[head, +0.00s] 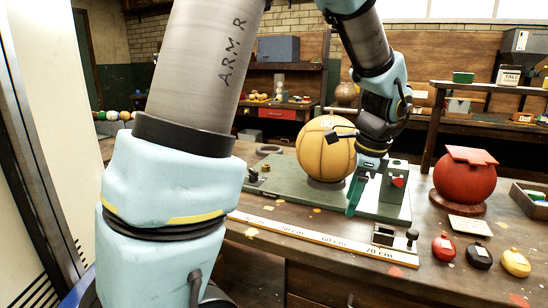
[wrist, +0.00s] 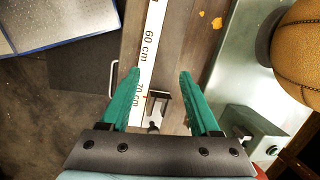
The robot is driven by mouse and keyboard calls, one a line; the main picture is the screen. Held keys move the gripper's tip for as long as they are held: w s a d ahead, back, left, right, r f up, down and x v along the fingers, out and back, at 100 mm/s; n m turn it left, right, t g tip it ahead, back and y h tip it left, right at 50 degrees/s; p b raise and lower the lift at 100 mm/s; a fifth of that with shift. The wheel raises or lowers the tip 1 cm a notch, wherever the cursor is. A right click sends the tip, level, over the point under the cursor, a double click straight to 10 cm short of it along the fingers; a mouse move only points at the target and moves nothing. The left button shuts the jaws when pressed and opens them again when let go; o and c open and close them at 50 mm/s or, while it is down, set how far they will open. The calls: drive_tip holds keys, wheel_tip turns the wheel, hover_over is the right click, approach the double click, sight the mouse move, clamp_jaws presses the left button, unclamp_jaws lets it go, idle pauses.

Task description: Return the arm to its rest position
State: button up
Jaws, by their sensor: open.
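My gripper (head: 353,195) is raised in front of the workbench, at the right end of a grey-green plate. In the wrist view my gripper (wrist: 160,85) shows two green fingers spread wide apart with nothing between them. Below them lie a white ruler (wrist: 150,40) and part of the bench edge. My arm bends across the head view, with its large links on the left and the wrist hanging down near a tan leather ball (head: 322,150). The ball stands on the plate, left of my wrist, and its right side is partly hidden by it.
The plate (head: 285,190) carries a grey block with a red knob (head: 397,182). A red ball (head: 465,178) sits on a round base to the right. Small red (head: 444,248), black (head: 479,255) and yellow (head: 516,262) pouches lie at the front right. A green-grey box (head: 532,198) stands at the right edge.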

drive_tip(key=s+a+f+n, duration=0.1)
drive_tip(key=a+f+n, duration=0.1)
drive_tip(key=a+n, duration=0.8)
drive_tip(key=s+a+f+n+h, duration=0.1)
drive_tip(key=s+a+f+n, duration=0.1)
drive_tip(key=a+n, duration=0.8)
drive_tip(key=a, duration=0.5)
drive_tip(key=shift+s+f+h, duration=0.2)
drive_tip(key=shift+f+h, duration=0.1)
drive_tip(key=shift+f, duration=0.05)
